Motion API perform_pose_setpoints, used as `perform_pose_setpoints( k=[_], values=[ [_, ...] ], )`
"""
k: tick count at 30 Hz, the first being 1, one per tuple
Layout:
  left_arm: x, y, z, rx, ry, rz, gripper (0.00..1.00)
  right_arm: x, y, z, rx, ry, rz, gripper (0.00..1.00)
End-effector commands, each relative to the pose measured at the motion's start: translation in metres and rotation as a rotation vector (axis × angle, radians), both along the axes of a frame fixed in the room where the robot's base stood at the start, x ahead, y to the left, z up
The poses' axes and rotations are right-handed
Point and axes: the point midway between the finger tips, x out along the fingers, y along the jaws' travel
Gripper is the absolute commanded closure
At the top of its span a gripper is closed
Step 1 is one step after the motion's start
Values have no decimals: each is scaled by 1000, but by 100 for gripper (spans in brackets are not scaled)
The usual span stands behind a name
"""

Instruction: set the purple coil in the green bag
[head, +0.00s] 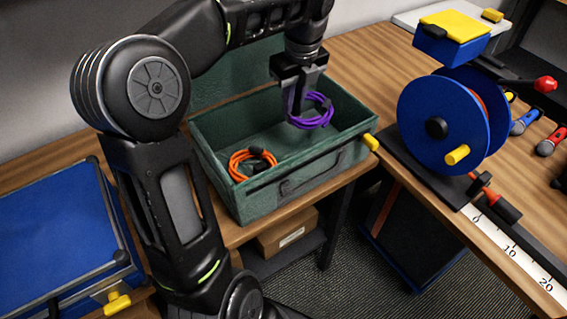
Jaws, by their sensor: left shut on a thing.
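The purple coil (312,121) hangs from my left gripper (300,112), whose jaws are shut on it. The gripper points down over the right half of the green bag (264,201), an open, box-shaped case with a handle on its front and its lid raised at the back. The coil appears at or a little above the height of the bag's rim; its exact height above the bag floor I cannot tell. An orange coil (243,155) with a dark tie lies in the bag at the left. My right gripper is not in view.
A blue case (52,238) lies at the left. A blue cable reel (420,118) with a yellow knob stands right of the bag, beside a ruler strip (515,250). A cardboard box (288,232) sits on a shelf below.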

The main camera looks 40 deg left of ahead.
Motion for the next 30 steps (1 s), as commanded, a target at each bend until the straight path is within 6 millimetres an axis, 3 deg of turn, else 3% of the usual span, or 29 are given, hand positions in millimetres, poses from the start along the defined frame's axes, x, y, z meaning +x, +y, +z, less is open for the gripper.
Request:
perform_pose_setpoints(
  k=[1, 14, 24, 30],
  values=[
    [0, 0, -7, 1, -1, 0, 100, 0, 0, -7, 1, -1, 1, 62],
    [0, 0, -10, 0, 1, 0, 100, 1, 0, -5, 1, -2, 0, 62],
    [-1, 0, -64, -1, 3, 0, 100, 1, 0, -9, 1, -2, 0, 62],
    [0, 0, -69, 1, -1, 1, 100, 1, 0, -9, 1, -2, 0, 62]
  ],
)
